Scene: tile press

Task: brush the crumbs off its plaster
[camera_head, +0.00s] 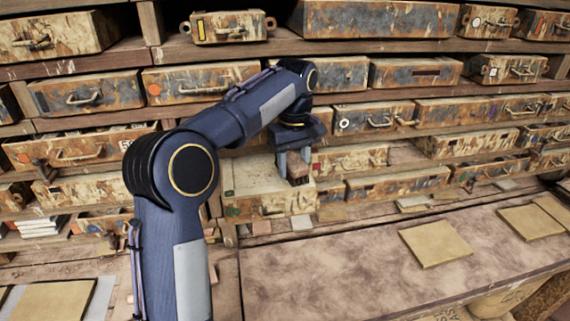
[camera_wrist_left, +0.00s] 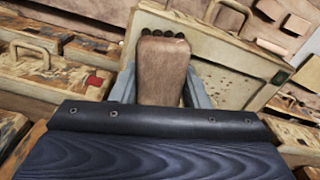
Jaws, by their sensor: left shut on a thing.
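My left gripper (camera_head: 295,168) is shut on a brush, a brown wooden block (camera_wrist_left: 163,75) with dark bristles (camera_wrist_left: 163,35) at its far end. In the head view the brush (camera_head: 297,180) hangs below the fingers. Under it is a mould box (camera_head: 262,207) standing out from the rack, its pale plaster face (camera_head: 245,176) turned up. In the left wrist view the plaster (camera_wrist_left: 205,48) has small dark crumbs (camera_wrist_left: 236,84) scattered to the right of the brush. I cannot tell whether the bristles touch the plaster. My right gripper is not in view.
Rusty, worn boxes with handles (camera_head: 85,95) fill the wooden shelves around the arm. A bench (camera_head: 350,260) in front holds flat tan tiles (camera_head: 435,243). Small pale tiles (camera_head: 301,222) lie along the ledge. The bench middle is mostly clear.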

